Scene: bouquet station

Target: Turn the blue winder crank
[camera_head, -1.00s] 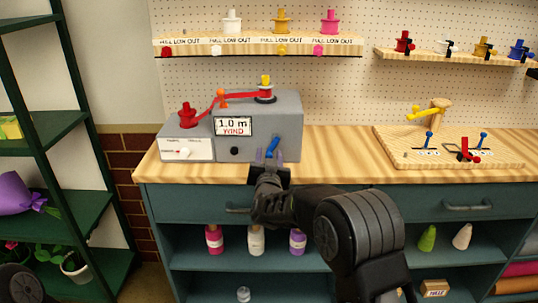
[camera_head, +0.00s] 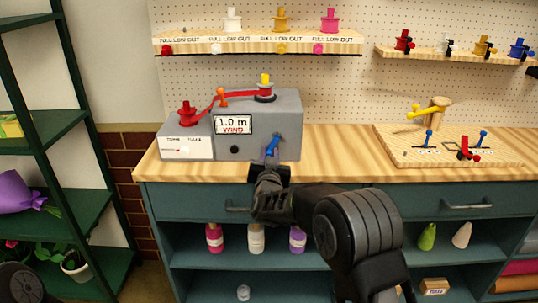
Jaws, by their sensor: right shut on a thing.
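The grey winder box (camera_head: 289,125) stands on the wooden counter, with a display reading "1.0 m". The blue winder crank (camera_head: 272,144) is on its front face at the lower right. My right gripper (camera_head: 271,158) is at the crank from below and is shut on it. The fingers hide part of the crank. Red ribbon (camera_head: 215,100) runs from the red spool (camera_head: 187,116) at the left past an orange guide to the spool with a yellow top (camera_head: 265,88). My left gripper is not in view; a dark part of mine shows at the lower left corner.
A wooden board (camera_head: 398,153) with a yellow lever, blue levers and a red part lies on the counter at right. The counter between box and board is clear. A green shelf (camera_head: 62,150) stands at left.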

